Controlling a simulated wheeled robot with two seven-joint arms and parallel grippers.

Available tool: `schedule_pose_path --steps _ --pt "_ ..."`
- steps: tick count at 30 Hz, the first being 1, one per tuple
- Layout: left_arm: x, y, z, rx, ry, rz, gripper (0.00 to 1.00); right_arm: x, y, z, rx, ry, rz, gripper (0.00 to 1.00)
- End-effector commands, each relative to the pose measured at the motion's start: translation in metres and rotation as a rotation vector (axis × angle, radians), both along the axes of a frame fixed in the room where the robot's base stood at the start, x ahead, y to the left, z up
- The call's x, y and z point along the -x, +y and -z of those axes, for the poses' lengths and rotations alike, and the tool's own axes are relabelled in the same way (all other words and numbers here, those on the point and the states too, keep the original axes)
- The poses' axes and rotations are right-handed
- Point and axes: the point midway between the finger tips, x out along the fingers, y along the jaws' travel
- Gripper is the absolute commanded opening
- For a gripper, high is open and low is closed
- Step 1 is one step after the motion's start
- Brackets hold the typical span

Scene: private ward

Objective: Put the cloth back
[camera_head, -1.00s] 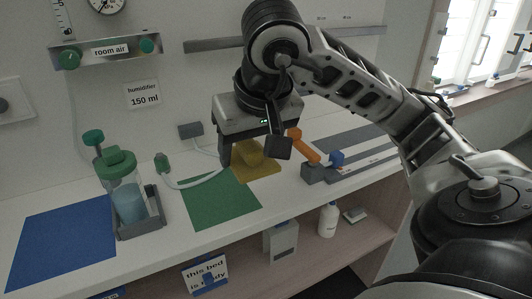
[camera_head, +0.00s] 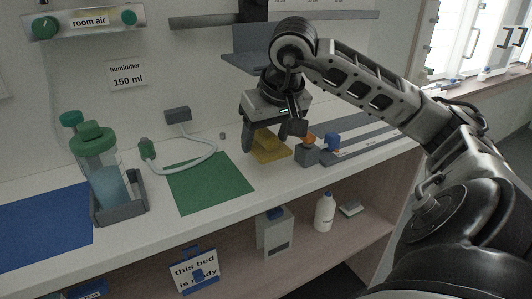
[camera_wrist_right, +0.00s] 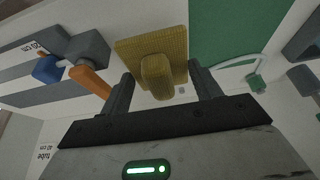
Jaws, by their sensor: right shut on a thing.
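The yellow cloth (camera_head: 272,154) is at the white counter's surface, just right of the green mat (camera_head: 210,184). It has a flat square part and a raised ridge. My right gripper (camera_head: 272,142) is over it, shut on the cloth's ridge. In the right wrist view the cloth (camera_wrist_right: 141,50) shows with its ridge between the two fingers (camera_wrist_right: 162,92). I cannot tell whether the flat part touches the counter. My left gripper is not in view.
A grey block with an orange lever (camera_head: 309,140) and a blue knob (camera_head: 332,141) stands close right of the cloth. The humidifier bottle (camera_head: 110,185) in a grey holder and a blue mat (camera_head: 45,228) are left. A grey hose (camera_head: 185,163) lies behind the green mat.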

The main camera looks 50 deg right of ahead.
Motion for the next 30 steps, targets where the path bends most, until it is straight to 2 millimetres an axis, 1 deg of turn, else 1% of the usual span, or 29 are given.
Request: schedule_pose_path --steps 1,5,7,10,13,22,27,28,29,30 --pt "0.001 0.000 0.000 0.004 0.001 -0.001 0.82 -0.003 -0.003 0.005 -0.002 0.001 0.001 0.42" --pt "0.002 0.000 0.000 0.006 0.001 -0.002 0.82 -0.007 -0.006 0.011 -0.002 0.000 0.000 0.42" --pt "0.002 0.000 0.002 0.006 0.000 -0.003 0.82 -0.011 -0.011 0.020 -0.003 0.002 0.001 0.42" --pt "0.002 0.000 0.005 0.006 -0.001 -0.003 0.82 -0.010 -0.010 0.036 -0.005 0.005 -0.001 0.42" --pt "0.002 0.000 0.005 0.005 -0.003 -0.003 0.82 -0.011 -0.010 0.046 -0.004 0.003 -0.002 0.42" --pt "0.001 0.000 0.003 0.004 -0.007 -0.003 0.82 -0.011 -0.011 0.048 -0.001 -0.001 0.000 0.42" --pt "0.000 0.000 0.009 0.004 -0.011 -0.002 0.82 -0.011 -0.011 0.054 0.002 -0.002 0.000 0.42" --pt "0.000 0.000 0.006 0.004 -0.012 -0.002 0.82 -0.011 -0.011 0.052 0.000 -0.001 0.000 0.71" --pt "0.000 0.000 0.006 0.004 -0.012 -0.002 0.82 -0.011 -0.011 0.051 0.000 -0.001 0.000 0.80" --pt "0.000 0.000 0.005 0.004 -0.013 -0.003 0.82 -0.011 -0.011 0.051 -0.001 -0.001 0.000 0.85"
